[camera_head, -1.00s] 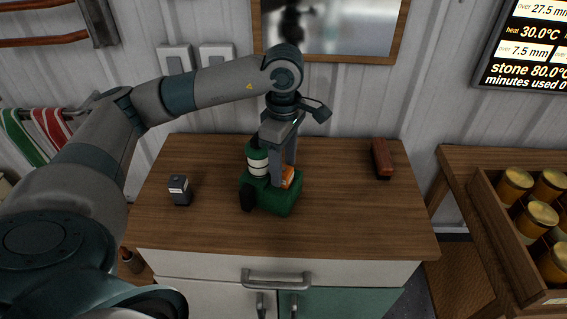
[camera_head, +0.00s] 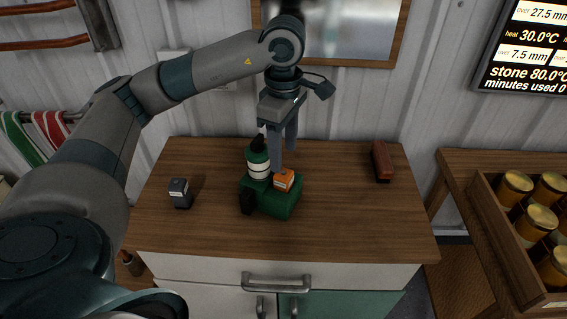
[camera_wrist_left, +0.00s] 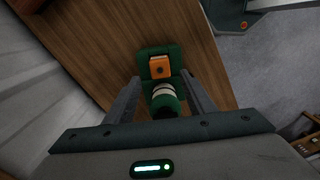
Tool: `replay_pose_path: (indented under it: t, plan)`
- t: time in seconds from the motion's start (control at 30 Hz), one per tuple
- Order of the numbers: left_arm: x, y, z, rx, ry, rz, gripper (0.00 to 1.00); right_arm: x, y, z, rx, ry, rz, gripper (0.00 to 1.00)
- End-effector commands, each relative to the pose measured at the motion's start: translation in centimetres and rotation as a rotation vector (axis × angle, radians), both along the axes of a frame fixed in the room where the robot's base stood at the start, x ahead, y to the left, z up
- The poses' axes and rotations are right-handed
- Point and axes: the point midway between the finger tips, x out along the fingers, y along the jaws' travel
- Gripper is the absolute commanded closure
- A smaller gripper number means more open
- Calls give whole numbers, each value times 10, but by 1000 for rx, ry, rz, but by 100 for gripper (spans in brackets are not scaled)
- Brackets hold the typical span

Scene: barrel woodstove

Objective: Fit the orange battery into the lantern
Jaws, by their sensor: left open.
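The green lantern (camera_head: 272,203) stands on the wooden top of the cabinet, with its green and white cylindrical part (camera_head: 258,165) upright at the back left. The orange battery (camera_head: 284,180) sits in the top of the lantern's base, its upper part showing. It also shows in the left wrist view (camera_wrist_left: 160,67), within the green base (camera_wrist_left: 148,51). How deep it sits is hard to tell. My left gripper (camera_head: 283,158) is open above and behind the battery, pointing down, apart from it. In the left wrist view its fingers flank the lantern's cylinder. My right gripper is not in view.
A small dark grey block (camera_head: 180,193) stands at the left of the cabinet top (camera_head: 340,225). A red-brown brush-like object (camera_head: 382,161) lies at the right. A wooden crate of jars (camera_head: 500,225) stands farther right. The front of the top is clear.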

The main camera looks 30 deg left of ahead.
Motion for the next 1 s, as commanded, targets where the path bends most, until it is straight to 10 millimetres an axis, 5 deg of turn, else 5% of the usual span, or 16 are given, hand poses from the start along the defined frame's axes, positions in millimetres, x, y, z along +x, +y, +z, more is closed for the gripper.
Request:
replay_pose_path:
  t: [0.13,0.43,1.0]
  plan:
    - [1,-1,29,-1,-6,-2,50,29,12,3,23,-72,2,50]
    - [1,0,64,0,-3,0,50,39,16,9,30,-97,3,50]
    - [0,0,75,0,1,0,50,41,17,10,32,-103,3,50]
